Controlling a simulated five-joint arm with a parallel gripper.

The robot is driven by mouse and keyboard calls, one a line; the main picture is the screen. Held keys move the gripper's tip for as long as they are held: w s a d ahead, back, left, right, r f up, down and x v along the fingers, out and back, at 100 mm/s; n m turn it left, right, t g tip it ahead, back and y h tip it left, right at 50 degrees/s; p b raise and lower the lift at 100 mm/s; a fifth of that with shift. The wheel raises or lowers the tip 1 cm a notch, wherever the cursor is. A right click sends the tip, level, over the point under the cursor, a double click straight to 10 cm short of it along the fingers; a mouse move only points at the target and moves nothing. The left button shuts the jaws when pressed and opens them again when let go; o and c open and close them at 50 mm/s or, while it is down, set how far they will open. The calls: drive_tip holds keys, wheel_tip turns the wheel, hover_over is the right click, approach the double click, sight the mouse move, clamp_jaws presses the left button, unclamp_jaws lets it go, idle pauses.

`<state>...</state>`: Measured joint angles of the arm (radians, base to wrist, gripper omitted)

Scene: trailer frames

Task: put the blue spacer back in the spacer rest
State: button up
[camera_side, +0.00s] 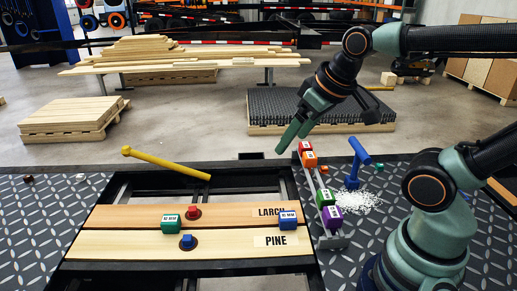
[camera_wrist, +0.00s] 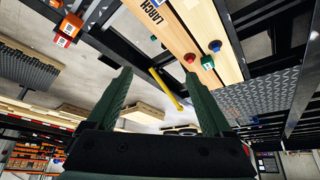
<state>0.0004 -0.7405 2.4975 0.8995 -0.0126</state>
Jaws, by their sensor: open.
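The blue spacer (camera_side: 289,219), a labelled block, sits at the right end of the boards, by the LARCH and PINE labels. The spacer rest (camera_side: 331,242) is a slanted rail right of the boards. It holds a red spacer (camera_side: 304,147) and an orange spacer (camera_side: 310,159) at the far end, and a green spacer (camera_side: 325,197) and a purple spacer (camera_side: 333,216) nearer. A bare stretch lies between orange and green. My gripper (camera_side: 294,138) is open and empty, above the rest's far end. Its spread fingers (camera_wrist: 157,74) show in the wrist view.
A teal-green spacer (camera_side: 172,224), a red knob (camera_side: 193,212) and a blue knob (camera_side: 187,242) are on the boards. A yellow bar (camera_side: 165,162) lies behind them. A blue T-shaped tool (camera_side: 357,160) stands right of the rest, beside white granules (camera_side: 357,201).

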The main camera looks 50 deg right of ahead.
drive_tip(key=n+g, duration=0.6)
drive_tip(key=n, duration=0.2)
hover_over(286, 215)
wheel_tip(286, 215, down, 12)
drive_tip(key=shift+n, duration=0.3)
drive_tip(key=f, duration=0.6)
drive_tip(key=shift+s+d+f, duration=0.15)
drive_tip(key=shift+s+f, duration=0.05)
drive_tip(key=shift+s, duration=0.05)
drive_tip(key=shift+w+f, duration=0.2)
drive_tip(key=shift+f, duration=2.8)
clamp_jaws()
